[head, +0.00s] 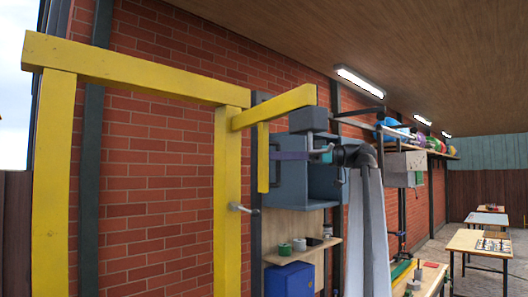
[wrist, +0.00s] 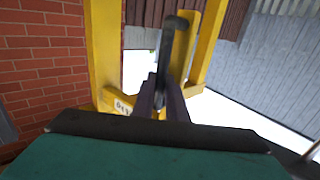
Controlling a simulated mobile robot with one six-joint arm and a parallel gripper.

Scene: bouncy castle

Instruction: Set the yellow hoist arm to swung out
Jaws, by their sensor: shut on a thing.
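The yellow hoist arm (head: 272,107) juts from the top of a yellow post (head: 228,180) toward the right in the head view, with a yellow upright piece (head: 262,165) hanging below it. A dark grey block sits at its outer end. My gripper (head: 281,155) has purple fingers and reaches in from the right beside the upright piece. In the wrist view, my purple fingers (wrist: 161,102) are closed around a dark bar-shaped handle (wrist: 177,48) in front of yellow beams. The handle's attachment is partly hidden by the fingers.
A metal lever (head: 243,208) sticks out from the yellow post. A blue-grey cabinet (head: 310,180) and a wooden shelf (head: 300,254) with small items stand close behind my gripper. A brick wall (head: 155,160) runs behind. Tables (head: 480,243) stand far right.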

